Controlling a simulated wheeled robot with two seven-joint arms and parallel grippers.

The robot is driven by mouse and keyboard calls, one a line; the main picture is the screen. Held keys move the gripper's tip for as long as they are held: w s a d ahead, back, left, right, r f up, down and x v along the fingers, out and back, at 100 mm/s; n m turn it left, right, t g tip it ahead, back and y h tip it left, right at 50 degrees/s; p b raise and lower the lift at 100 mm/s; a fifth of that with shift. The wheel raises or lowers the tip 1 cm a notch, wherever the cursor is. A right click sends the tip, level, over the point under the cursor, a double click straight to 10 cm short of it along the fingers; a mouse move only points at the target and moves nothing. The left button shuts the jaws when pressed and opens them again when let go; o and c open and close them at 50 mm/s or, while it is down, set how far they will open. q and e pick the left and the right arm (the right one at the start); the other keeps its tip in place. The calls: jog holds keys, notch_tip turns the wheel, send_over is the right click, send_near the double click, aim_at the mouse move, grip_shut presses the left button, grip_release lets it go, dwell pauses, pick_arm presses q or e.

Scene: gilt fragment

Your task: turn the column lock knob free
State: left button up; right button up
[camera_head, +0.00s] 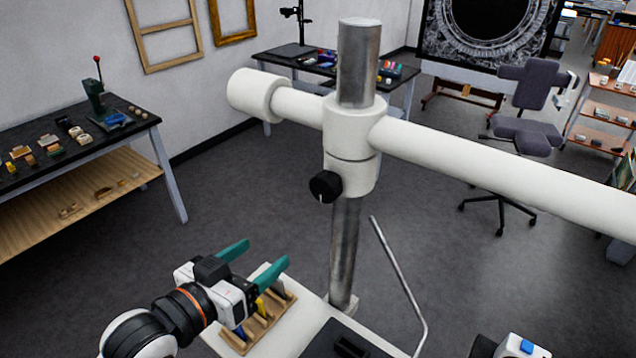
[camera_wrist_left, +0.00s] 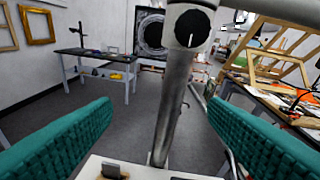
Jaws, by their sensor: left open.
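The column lock knob (camera_head: 325,187) is black and round with a white mark, and sits on the front of the white collar (camera_head: 351,135) around the metal column (camera_head: 345,250). In the left wrist view the knob (camera_wrist_left: 192,29) is near the top, a little right of centre, with its white mark at the lower part. My left gripper (camera_head: 261,257) is open and empty, below and left of the knob, apart from it. Its teal fingers (camera_wrist_left: 160,125) frame the column in the wrist view. No right gripper fingers show.
A white horizontal arm (camera_head: 490,165) crosses the column at the collar. Below my left gripper is a wooden rack (camera_head: 262,325) with coloured items on the white base (camera_head: 312,325). A thin bent metal rod (camera_head: 400,275) rises right of the column. Space left of the knob is clear.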

aim_at(320, 191)
pick_arm(q)
notch_tip(320, 191, up, 6)
jog(key=d+f+m+h, duration=0.1)
jog(key=d+h, duration=0.1)
jog(key=h, duration=0.1)
jog(key=shift+t, duration=0.4)
jog(key=b+x, duration=0.3)
jog(key=x, duration=0.1)
jog(key=b+x, duration=0.2)
jog(key=x, duration=0.2)
jog(key=r+b+x, duration=0.1)
jog(key=b+x, duration=0.2)
jog(key=x, duration=0.1)
jog(key=shift+r+b, duration=0.1)
jog(key=shift+b, duration=0.25)
jog(key=shift+s, duration=0.1)
jog(key=shift+c, duration=0.3)
jog(key=c, duration=0.9)
